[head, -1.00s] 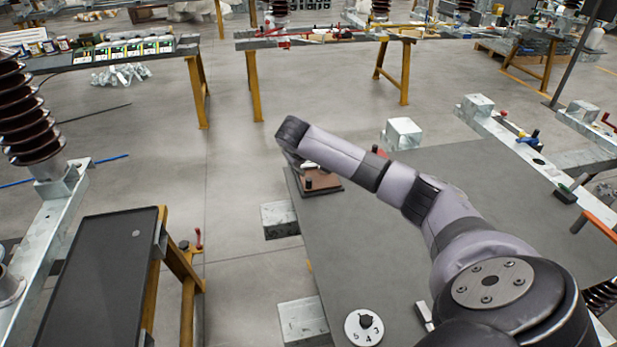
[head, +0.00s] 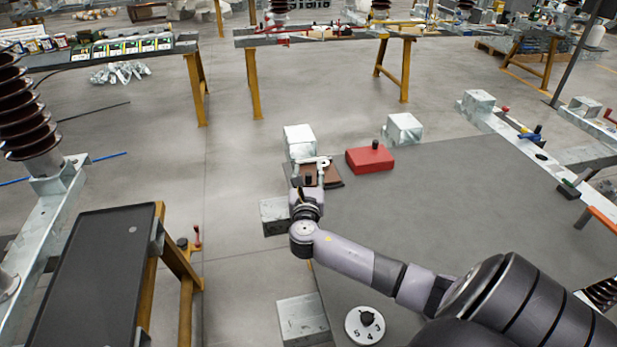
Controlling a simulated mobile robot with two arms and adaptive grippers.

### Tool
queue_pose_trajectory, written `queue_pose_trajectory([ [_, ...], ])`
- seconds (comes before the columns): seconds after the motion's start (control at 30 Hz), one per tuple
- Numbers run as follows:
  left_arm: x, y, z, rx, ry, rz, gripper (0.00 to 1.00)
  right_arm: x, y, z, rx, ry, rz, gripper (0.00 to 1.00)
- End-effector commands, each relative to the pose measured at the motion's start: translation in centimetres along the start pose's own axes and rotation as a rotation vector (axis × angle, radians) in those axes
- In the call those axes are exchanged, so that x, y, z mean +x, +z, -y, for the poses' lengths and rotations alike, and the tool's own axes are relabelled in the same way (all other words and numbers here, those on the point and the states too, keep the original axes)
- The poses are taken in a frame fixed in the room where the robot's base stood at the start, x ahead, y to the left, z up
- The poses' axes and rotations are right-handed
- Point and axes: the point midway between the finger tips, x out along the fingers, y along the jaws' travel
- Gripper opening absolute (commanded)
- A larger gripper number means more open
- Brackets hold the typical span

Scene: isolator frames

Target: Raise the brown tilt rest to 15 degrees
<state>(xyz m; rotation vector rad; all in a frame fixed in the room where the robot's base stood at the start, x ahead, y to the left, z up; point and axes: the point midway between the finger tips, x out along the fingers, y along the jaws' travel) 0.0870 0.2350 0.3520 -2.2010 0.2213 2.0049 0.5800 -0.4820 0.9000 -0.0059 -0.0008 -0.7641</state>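The brown tilt rest (head: 333,174) is a small brown plate on a dark base at the far left corner of the grey table. Its tilt angle cannot be read from here. My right gripper (head: 312,172) is over the left part of the rest, and the wrist hides some of it. The fingers are small and partly hidden, so I cannot tell whether they are open or touch the rest. My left gripper is not in view.
A red block (head: 370,159) with a black knob stands right of the rest. The grey tabletop (head: 430,220) between is mostly clear. A black-topped bench (head: 95,275) stands at left.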

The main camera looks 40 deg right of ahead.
Motion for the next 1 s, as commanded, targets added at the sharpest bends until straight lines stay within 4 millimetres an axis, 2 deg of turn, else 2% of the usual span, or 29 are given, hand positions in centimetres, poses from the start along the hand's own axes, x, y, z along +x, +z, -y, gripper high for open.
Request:
queue_pose_trajectory([
  [0.37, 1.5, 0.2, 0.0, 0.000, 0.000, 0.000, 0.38, 0.0, -7.9, -0.1, 0.001, -0.001, -0.004, 0.38],
  [0.4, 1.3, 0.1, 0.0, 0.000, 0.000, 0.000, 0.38, 1.4, -7.1, 0.0, 0.004, -0.004, 0.002, 0.38],
  [0.5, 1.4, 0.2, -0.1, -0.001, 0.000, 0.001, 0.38, 3.4, -7.2, 0.0, 0.003, -0.003, 0.000, 0.38],
  [0.7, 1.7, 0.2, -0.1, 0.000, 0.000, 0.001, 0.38, 6.3, -7.2, -0.1, 0.005, -0.002, -0.001, 0.38],
  [1.0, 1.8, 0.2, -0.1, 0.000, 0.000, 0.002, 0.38, 7.5, -7.2, 0.0, 0.005, -0.001, -0.003, 0.38],
])
